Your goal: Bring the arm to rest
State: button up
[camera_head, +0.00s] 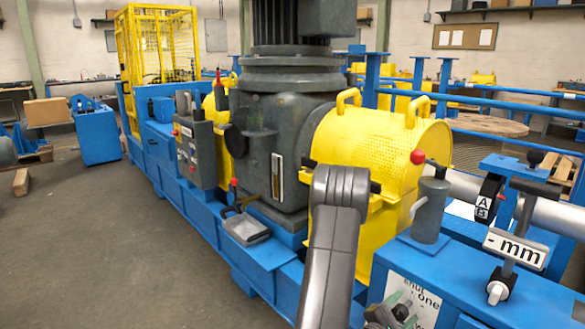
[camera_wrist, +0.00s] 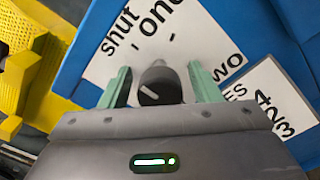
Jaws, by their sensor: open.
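My gripper (camera_wrist: 161,80) shows in the wrist view with two pale green fingers, open and apart. A dark rotary knob (camera_wrist: 158,84) with a white pointer line stands between them, with a gap visible on each side. The knob sits on a white label plate (camera_wrist: 120,45) reading "shut", "one" and "two", with short tick marks. In the head view my grey arm (camera_head: 335,240) reaches down in front of the yellow guard. The label plate (camera_head: 425,297) shows there at the lower edge on the blue frame, partly covered by dark parts of my gripper.
A yellow perforated guard (camera_head: 365,135) with handles stands just behind my arm. A red-tipped lever (camera_head: 430,195) and a "- mm" sign (camera_head: 515,248) stand to the right. A grey motor housing (camera_head: 280,130) rises behind. Bare floor (camera_head: 90,250) is free at left.

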jog(key=v, duration=1.4)
jog(key=x, duration=1.4)
jog(key=shift+d, duration=0.15)
jog(key=shift+a+f+m+b, duration=0.15)
jog(key=shift+m+b, duration=0.25)
jog(key=shift+m, duration=0.5)
jog(key=m+b, duration=0.1)
jog(key=m, duration=0.5)
jog(key=shift+m+b, duration=0.3)
jog(key=shift+b, duration=0.05)
jog(key=m, duration=0.4)
jog(key=shift+m+b, duration=0.3)
jog(key=shift+m, duration=2)
